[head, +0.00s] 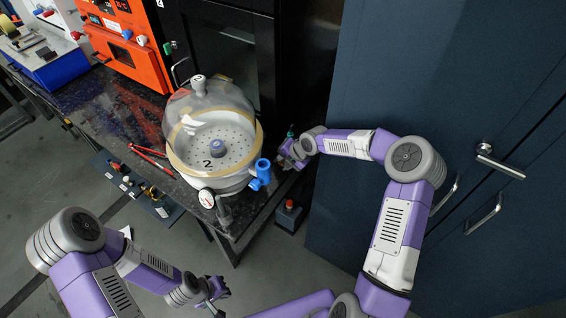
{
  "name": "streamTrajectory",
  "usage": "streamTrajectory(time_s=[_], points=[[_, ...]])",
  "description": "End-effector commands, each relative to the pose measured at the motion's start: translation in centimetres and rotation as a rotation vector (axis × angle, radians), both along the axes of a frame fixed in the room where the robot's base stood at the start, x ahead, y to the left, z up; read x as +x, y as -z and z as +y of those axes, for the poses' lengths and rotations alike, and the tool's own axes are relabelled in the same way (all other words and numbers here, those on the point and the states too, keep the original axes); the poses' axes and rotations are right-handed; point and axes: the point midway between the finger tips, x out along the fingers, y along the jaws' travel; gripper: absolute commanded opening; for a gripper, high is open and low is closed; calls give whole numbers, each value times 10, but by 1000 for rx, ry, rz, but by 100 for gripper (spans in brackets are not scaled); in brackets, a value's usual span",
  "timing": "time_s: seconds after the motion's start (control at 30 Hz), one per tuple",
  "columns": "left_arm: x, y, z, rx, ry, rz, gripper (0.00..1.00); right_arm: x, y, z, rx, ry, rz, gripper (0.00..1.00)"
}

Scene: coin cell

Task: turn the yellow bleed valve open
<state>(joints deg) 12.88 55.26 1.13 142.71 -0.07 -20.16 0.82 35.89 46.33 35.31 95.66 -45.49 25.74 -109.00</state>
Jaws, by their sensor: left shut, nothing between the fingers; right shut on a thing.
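The yellow bleed valve cannot be made out for certain in the head view. A small yellow-orange part (150,191) shows on the low panel at the bench's front edge, but I cannot tell what it is. My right gripper (283,160) is at the bench's right edge, just right of the glass bell jar (213,105). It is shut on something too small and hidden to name. A small teal piece (290,131) shows just above it. My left gripper (216,300) is shut and empty, low in front of the bench and away from the jar.
A blue fitting (261,174) and a pressure gauge (206,198) sit on the jar's base. A red-handled tool (150,158) lies left of it. An orange cabinet (127,50) stands behind. Dark blue cupboards (420,60) close off the right.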

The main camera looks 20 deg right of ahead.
Motion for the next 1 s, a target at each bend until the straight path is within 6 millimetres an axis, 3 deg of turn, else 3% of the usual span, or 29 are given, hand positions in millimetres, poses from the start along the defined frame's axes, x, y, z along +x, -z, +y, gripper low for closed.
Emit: streamTrajectory(time_s=[0.27,0.3,0.43,0.73,1.0], points=[[0,0,0,0,0,0,0,0,0,0,1,1,1,2],[0,0,0,0,0,0,0,0,0,0,1,1,1,38],[0,0,0,0,0,0,0,0,0,0,0,0,2,58],[0,-2,0,0,0,0,0,0,-4,0,0,1,0,58],[0,-15,0,0,0,0,0,0,-52,-1,-1,1,-2,58]])
